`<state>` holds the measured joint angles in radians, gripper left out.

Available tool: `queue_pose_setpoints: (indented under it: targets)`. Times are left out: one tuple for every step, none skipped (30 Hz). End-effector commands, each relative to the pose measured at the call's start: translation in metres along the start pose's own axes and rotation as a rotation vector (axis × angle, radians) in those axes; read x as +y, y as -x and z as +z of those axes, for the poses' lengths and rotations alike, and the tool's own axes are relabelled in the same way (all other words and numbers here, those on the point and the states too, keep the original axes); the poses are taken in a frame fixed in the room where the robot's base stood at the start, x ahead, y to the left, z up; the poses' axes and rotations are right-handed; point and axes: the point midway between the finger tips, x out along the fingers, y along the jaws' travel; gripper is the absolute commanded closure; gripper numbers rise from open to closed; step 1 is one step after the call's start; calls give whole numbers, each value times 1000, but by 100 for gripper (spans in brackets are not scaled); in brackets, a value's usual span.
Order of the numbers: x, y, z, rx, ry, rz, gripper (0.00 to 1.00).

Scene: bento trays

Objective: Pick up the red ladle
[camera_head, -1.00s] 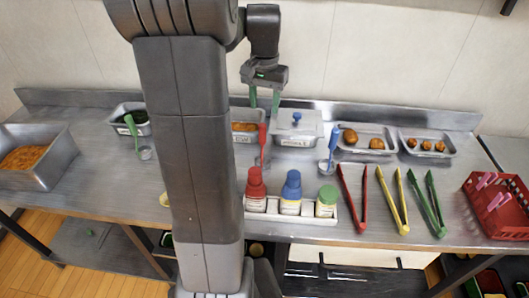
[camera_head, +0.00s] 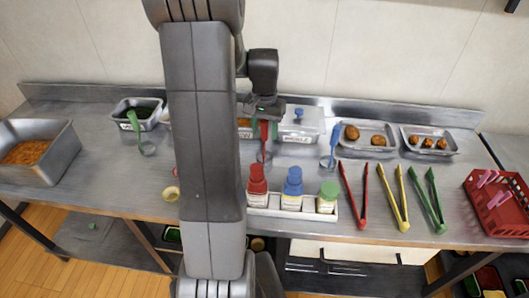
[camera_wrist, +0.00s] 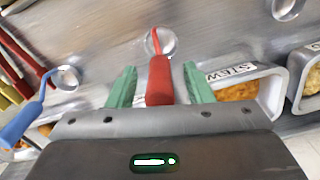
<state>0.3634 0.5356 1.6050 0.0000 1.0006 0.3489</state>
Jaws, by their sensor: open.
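The red ladle (camera_head: 264,134) stands with its red handle up and its metal bowl on the steel counter, behind the sauce bottles. In the wrist view the red ladle's handle (camera_wrist: 159,80) lies between the two green fingers of my gripper (camera_wrist: 160,84), with its bowl beyond the fingertips. My gripper (camera_head: 264,128) is open around the handle, with a gap on both sides. In the head view my gripper partly hides the handle's top.
A blue ladle (camera_head: 331,146) stands to the right and a green ladle (camera_head: 134,124) to the left. A lidded steel container (camera_head: 301,126) and a food container (camera_wrist: 270,93) are close by. Red, blue and green-capped bottles (camera_head: 292,188) stand in front. Tongs (camera_head: 393,200) lie at right.

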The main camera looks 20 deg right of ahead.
Motion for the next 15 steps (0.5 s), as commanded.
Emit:
queue_pose_setpoints:
  targets:
    - [0,0,0,0,0,0,54]
    - [0,0,0,0,0,0,54]
    - [0,0,0,0,0,0,59]
    - [0,0,0,0,0,0,65]
    - [0,0,0,0,0,0,71]
    - [0,0,0,0,0,0,79]
    - [0,0,0,0,0,0,85]
    - [0,0,0,0,0,0,91]
    - [0,0,0,0,0,0,99]
    - [0,0,0,0,0,0,100]
    - [0,0,0,0,0,0,100]
    - [0,0,0,0,0,0,100]
    - [0,1,0,0,0,0,100]
    - [0,1,0,0,0,0,100]
    - [0,1,0,0,0,0,100]
